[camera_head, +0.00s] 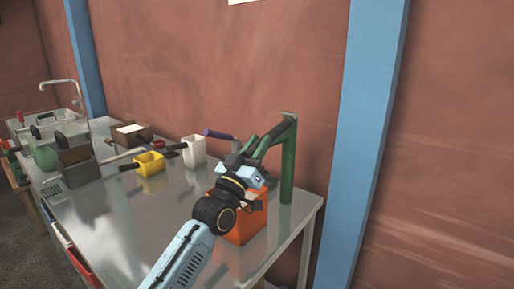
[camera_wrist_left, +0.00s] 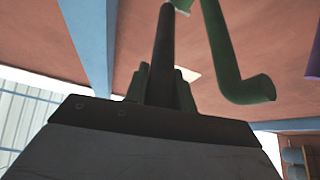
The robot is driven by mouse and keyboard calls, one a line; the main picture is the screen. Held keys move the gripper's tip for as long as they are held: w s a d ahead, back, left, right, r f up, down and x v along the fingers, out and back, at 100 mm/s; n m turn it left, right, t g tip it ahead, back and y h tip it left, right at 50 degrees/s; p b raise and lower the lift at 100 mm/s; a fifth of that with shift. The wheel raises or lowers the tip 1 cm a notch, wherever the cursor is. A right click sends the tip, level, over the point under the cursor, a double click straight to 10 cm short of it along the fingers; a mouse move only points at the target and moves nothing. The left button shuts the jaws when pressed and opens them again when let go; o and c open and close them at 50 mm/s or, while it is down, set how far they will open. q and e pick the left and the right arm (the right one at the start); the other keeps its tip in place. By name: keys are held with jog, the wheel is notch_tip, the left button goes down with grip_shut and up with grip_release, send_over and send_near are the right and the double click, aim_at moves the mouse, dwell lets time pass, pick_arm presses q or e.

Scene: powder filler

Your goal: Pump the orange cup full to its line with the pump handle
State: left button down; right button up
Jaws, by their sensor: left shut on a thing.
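The orange cup (camera_head: 246,227) is a square orange container near the right end of the metal table. My left arm and gripper cover part of it, and I cannot see its fill level or line. The green pump (camera_head: 288,165) stands upright just right of the cup. My left gripper (camera_head: 247,161) is above the cup, shut on the handle. In the left wrist view the dark handle (camera_wrist_left: 164,45) runs up from between the fingers (camera_wrist_left: 159,84), with green pump parts (camera_wrist_left: 228,50) beside it.
A white container (camera_head: 194,152), a yellow cup (camera_head: 151,165) and a purple-handled item (camera_head: 218,134) stand left of the pump. Dark boxes (camera_head: 78,166) and a tap (camera_head: 66,84) are farther left. A blue pillar (camera_head: 363,140) rises at the right. The front middle of the table (camera_head: 130,222) is clear.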

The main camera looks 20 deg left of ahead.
pick_arm(q)
jog(key=c, duration=1.2)
grip_release()
jog(key=shift+o, duration=0.2)
jog(key=v, duration=1.3)
jog(key=shift+s, duration=0.15)
jog(key=shift+a+f, duration=0.1)
jog(key=shift+f, duration=0.05)
